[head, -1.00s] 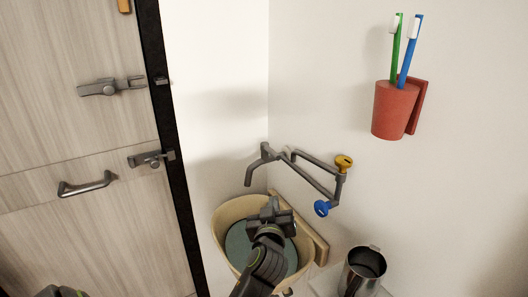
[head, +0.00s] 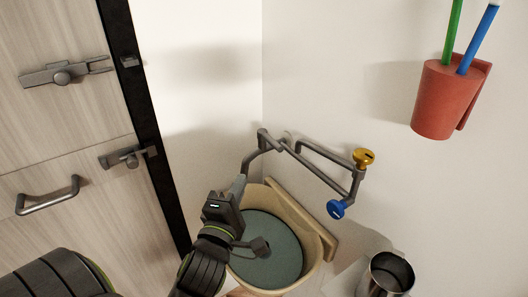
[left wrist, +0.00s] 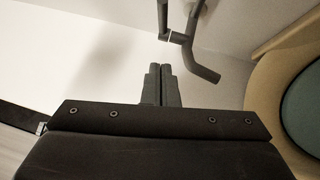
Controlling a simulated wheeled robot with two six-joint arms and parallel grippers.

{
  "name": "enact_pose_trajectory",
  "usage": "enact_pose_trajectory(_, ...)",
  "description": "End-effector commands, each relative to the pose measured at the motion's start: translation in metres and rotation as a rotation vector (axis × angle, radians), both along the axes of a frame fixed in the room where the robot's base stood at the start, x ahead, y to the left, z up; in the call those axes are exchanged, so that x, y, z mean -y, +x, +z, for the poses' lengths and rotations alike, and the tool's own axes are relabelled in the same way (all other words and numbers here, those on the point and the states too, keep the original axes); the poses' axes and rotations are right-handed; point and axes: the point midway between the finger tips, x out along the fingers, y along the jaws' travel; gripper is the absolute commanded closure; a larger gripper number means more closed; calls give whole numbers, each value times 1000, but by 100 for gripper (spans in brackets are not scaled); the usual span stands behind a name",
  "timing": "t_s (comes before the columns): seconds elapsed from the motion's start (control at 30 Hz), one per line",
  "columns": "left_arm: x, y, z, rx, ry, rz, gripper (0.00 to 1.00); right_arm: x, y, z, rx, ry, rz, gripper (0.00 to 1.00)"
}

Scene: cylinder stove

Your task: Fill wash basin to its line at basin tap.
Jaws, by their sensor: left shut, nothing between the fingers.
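The tan wash basin (head: 312,240) is mounted in the corner, with a flat grey-green surface inside; I cannot tell whether this is water or the bottom. No fill line is readable. The grey basin tap (head: 262,143) has a bent spout above the basin's back left side, and no stream shows from it. Its blue knob (head: 336,209) and yellow knob (head: 364,158) are at the right end of the pipes. My left gripper (head: 238,186) is shut and empty at the basin's left rim, close below the spout. In the left wrist view its fingers (left wrist: 161,84) point toward the spout (left wrist: 198,62). My right gripper is not in view.
A metal jug (head: 390,274) stands right of the basin. A red cup (head: 442,100) with a green and a blue toothbrush hangs on the right wall. A wooden door with a handle (head: 48,196) and latches is at left. The wall space above the tap is clear.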

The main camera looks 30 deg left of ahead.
Motion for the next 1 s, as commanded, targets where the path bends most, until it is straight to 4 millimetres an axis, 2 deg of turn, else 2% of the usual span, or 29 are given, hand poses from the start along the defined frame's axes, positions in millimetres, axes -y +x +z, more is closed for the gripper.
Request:
enact_pose_trajectory(0.2,-14,45,11,-1,8,-1,100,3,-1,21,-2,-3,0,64)
enact_pose_trajectory(0.37,-24,74,15,-2,7,1,100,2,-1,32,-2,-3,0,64)
enact_pose_trajectory(0.5,-12,90,18,-3,-2,1,100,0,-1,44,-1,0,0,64)
enact_pose_trajectory(0.7,-5,103,19,-3,1,2,100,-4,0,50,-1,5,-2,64)
enact_pose_trajectory(1.0,-4,105,18,-3,2,1,100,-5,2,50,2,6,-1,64)
